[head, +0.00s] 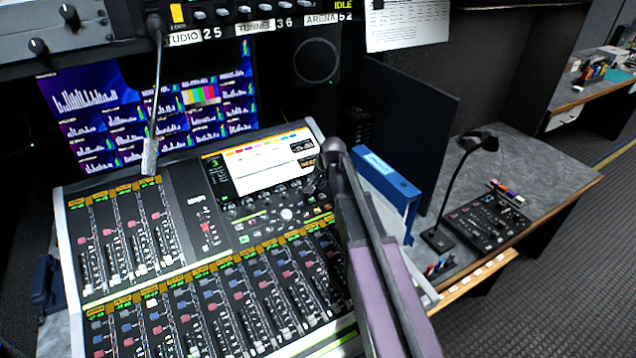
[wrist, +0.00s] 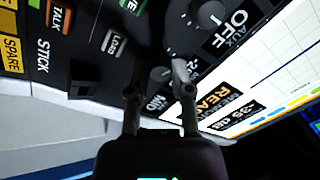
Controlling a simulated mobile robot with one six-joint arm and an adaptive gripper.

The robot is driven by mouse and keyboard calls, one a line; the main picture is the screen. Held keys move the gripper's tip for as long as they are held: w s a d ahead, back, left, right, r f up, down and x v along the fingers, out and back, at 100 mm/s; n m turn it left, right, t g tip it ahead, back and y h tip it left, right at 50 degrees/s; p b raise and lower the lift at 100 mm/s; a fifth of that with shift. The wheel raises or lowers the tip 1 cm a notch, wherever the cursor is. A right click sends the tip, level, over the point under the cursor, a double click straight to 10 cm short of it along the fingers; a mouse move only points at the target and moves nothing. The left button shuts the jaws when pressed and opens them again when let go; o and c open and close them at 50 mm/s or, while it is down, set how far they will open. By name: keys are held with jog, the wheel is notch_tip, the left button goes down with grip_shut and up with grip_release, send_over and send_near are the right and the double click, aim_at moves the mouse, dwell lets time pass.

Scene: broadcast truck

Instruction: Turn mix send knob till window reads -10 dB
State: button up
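The mix send knob looks to be the small grey knob (wrist: 160,73) beside a partly covered label that seems to read MID or MIX. My gripper (wrist: 159,90) is open, with its two fingers apart on either side of that knob in the wrist view; I cannot tell whether they touch it. The readout window (wrist: 240,108) is tilted in the wrist view and appears to read -35 dB. In the head view my gripper (head: 314,184) is over the console's upper right, beside the screen (head: 250,168), and hides the knob.
A larger AUX knob marked OFF (wrist: 210,13), a LOAD button (wrist: 114,42) and a TALK button (wrist: 60,17) are close by. The mixing console (head: 180,212) has several fader rows.

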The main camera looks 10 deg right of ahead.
jog(key=o, duration=0.4)
jog(key=shift+n, duration=0.5)
